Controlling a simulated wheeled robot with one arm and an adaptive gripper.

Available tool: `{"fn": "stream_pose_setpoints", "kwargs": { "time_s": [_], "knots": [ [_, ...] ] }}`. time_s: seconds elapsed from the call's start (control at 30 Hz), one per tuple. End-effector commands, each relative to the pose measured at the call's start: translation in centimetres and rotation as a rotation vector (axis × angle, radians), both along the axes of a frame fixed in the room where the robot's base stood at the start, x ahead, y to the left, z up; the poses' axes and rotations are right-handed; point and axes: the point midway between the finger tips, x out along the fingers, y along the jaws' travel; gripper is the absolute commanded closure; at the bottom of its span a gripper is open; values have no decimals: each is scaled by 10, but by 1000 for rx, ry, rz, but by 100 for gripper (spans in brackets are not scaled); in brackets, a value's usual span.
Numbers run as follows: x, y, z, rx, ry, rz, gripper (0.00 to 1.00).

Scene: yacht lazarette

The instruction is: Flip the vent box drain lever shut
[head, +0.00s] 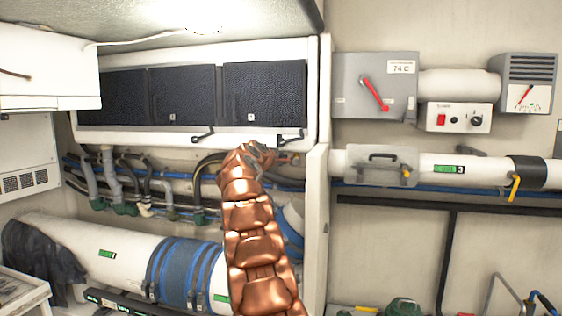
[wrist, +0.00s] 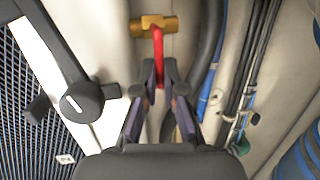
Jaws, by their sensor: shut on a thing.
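The vent box is a white housing with dark mesh panels (head: 318,90) in the head view. In the wrist view a red drain lever (wrist: 158,43) hangs from a brass valve (wrist: 145,25) at the top. My gripper (wrist: 159,82) is shut on the lever's lower end, which the fingers partly hide. In the head view my gripper (head: 262,155) is just under the box's bottom right corner, and my copper-coloured arm rises from below. The lever cannot be made out clearly there.
A black latch (wrist: 82,100) stands left of the fingers; the box's latches (head: 203,134) also show in the head view. Dark hoses (wrist: 207,45) run close on the right. A wall panel with another red lever (head: 374,93) is farther right.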

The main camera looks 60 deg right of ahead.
Motion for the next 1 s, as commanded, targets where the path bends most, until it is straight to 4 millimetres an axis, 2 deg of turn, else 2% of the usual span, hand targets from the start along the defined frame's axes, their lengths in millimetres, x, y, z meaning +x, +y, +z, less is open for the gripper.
{"fn": "stream_pose_setpoints", "kwargs": {
  "time_s": [0.03,0.07,0.3,1.0],
  "knots": [
    [0,0,-1,1,-1,-1,100],
    [0,0,-1,1,-1,0,91],
    [0,0,0,0,0,0,66],
    [-1,6,2,-1,2,0,66]
  ]
}}
